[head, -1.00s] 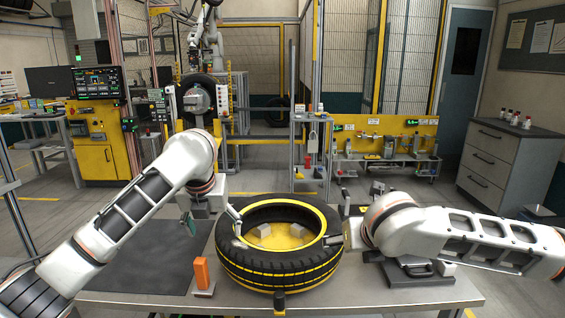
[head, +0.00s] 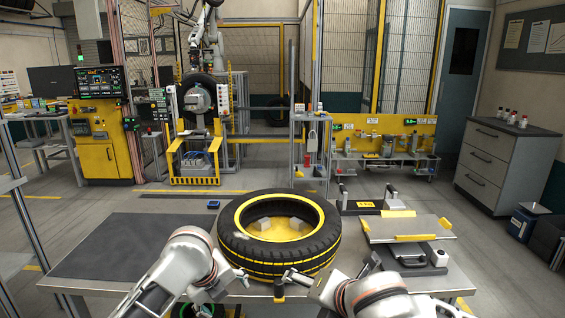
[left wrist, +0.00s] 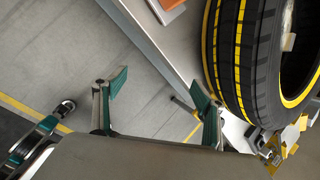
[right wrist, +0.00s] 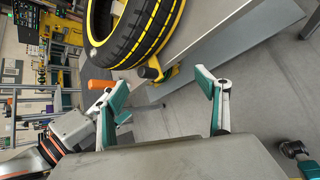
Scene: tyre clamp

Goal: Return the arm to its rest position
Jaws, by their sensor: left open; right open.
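The black tyre (head: 325,243) with yellow bands lies flat on the workbench (head: 130,212). It also shows in the left wrist view (left wrist: 225,60) and right wrist view (right wrist: 130,40). My left arm (head: 180,265) is low at the front left of the tyre. My left gripper (left wrist: 158,95) is open and empty, over floor beside the bench edge. My right arm (head: 365,295) is low at the front right. My right gripper (right wrist: 160,88) is open and empty, near the bench's front edge.
A tray with yellow grips (head: 405,227) and a black-handled device (head: 410,262) sit at the bench's right. A yellow-marked fixture (head: 365,205) stands behind them. An orange block (right wrist: 100,85) shows in the right wrist view. The dark mat area at the bench's left is mostly clear.

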